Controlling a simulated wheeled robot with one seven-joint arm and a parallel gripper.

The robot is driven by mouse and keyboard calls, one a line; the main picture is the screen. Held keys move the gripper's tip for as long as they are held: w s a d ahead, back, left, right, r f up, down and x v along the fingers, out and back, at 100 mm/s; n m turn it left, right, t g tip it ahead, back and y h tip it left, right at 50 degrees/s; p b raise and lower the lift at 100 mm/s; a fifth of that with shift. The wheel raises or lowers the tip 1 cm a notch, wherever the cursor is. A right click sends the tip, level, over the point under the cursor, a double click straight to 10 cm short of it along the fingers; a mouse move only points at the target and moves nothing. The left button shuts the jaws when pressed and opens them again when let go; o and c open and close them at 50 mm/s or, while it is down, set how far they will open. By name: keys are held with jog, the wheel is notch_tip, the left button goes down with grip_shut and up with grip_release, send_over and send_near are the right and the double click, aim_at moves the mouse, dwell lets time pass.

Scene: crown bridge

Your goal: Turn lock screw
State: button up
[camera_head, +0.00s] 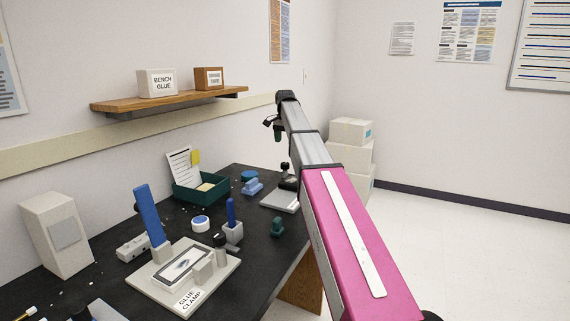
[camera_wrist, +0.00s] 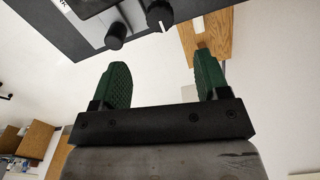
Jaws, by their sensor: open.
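My gripper (camera_head: 278,134) hangs at the far end of my outstretched arm, above the far end of the black bench. In the wrist view its two green fingers (camera_wrist: 161,82) stand wide apart with nothing between them. Beyond them is a dark grey surface with a black knob with a white mark (camera_wrist: 159,14) and a second black knob (camera_wrist: 116,36); both are apart from the fingers. In the head view a black fixture (camera_head: 287,177) stands by a pale plate (camera_head: 280,200), below my gripper. I cannot tell which part is the lock screw.
The bench (camera_head: 180,230) also holds a glue clamp with a blue lever (camera_head: 150,215), a green tray (camera_head: 185,192), a grey box (camera_head: 58,235) and small blue parts. A wooden shelf (camera_head: 120,104) is on the wall. White boxes (camera_head: 351,131) are stacked beyond the bench.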

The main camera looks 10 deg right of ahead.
aim_at(285, 163)
jog(key=shift+m, duration=0.4)
notch_tip(285, 163, down, 11)
jog(key=shift+r, duration=0.1)
jog(key=c, duration=0.9)
